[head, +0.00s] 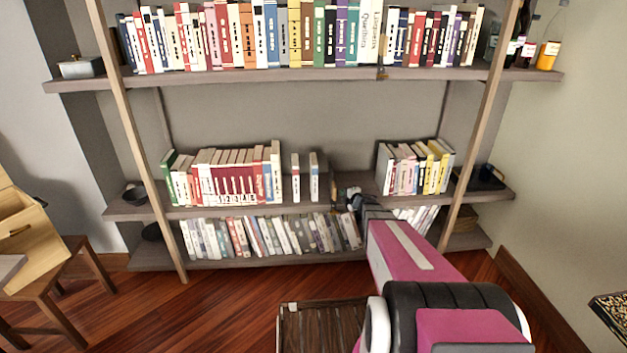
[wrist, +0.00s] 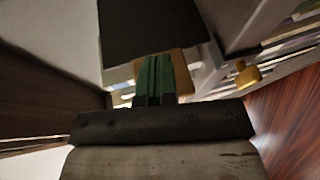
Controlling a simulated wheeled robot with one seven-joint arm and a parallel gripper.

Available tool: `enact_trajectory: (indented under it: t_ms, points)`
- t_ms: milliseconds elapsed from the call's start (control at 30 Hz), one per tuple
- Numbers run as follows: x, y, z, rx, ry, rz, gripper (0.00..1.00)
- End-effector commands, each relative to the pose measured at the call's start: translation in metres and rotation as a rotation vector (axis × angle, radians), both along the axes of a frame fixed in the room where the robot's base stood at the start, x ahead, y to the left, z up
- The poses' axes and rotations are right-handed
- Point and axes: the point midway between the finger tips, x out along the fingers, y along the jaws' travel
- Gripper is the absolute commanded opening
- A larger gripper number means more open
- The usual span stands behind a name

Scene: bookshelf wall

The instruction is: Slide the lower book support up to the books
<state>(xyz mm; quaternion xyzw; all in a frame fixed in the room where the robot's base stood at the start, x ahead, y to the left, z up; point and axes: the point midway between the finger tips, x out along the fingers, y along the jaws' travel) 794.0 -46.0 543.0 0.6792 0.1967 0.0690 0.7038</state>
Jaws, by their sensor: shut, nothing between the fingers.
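My gripper (head: 347,196) is at the middle shelf's front edge, in the gap between the left books and the right group. Its green fingers (wrist: 154,80) are together in the wrist view, with nothing seen between them. The lower book support is mostly hidden behind my gripper in the head view. A dark flat plate (wrist: 150,32), probably part of it, lies just beyond the fingertips in the wrist view; contact cannot be told. On the middle shelf (head: 235,210), a row of books (head: 225,178) stands at left, with two apart books (head: 295,178) to its right.
Another group of books (head: 415,168) stands right of the gap. A lower row (head: 270,236) fills the shelf below, and a full row (head: 300,36) stands above. A wooden upright (head: 470,130) is right of my arm. A slatted crate (head: 320,325) sits on the floor.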

Motion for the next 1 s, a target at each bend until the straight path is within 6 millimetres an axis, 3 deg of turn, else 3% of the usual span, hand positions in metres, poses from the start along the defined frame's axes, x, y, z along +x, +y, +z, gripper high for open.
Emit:
enact_trajectory:
  t_ms: [1000]
  points:
    - [0.0,0.053,0.0,0.0,0.0,0.002,0.0]
